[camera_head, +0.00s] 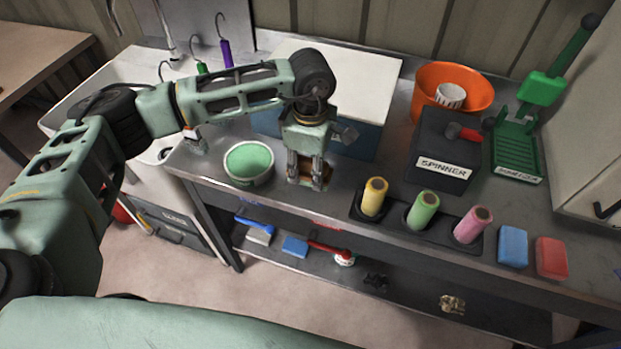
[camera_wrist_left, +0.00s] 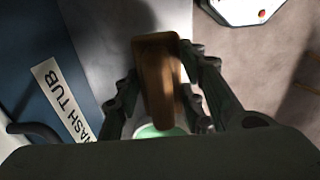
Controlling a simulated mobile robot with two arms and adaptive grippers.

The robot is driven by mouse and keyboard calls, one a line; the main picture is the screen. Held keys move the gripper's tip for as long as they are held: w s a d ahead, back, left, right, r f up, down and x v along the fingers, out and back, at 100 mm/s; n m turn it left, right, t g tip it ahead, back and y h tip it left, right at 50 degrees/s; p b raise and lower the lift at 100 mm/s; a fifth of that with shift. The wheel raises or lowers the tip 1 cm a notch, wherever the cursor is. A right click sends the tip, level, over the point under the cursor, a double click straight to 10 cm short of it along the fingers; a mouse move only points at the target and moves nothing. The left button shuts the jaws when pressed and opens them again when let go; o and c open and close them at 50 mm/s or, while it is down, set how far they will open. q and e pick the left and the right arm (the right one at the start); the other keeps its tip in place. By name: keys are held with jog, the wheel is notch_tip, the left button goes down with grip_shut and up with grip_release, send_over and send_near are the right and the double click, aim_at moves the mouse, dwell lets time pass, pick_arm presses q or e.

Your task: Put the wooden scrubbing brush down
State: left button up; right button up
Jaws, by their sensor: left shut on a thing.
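The wooden scrubbing brush (camera_wrist_left: 158,75) is a brown wooden block. My left gripper (camera_head: 306,180) is shut on it, with a finger on either side in the left wrist view (camera_wrist_left: 160,100). In the head view the brush (camera_head: 316,172) shows only in part between the fingers, low over the metal worktop (camera_head: 330,198). I cannot tell whether it touches the worktop. Its bristles are hidden. My right gripper is not in view.
A green-lined bowl (camera_head: 248,163) stands just left of the gripper. The blue wash tub (camera_head: 372,138) is close behind. A dark rack (camera_head: 395,216) with coloured rollers, the spinner (camera_head: 440,150) and two sponges (camera_head: 513,245) (camera_head: 551,257) stand to the right. The worktop's front edge is near.

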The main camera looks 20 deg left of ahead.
aim_at(311, 182)
pick_arm(q)
notch_tip(311, 182, down, 4)
jog(key=shift+f+p, duration=0.2)
jog(key=shift+p, duration=0.5)
jog(key=shift+f, duration=0.35)
jog(key=shift+f, duration=0.15)
jog(key=o, duration=1)
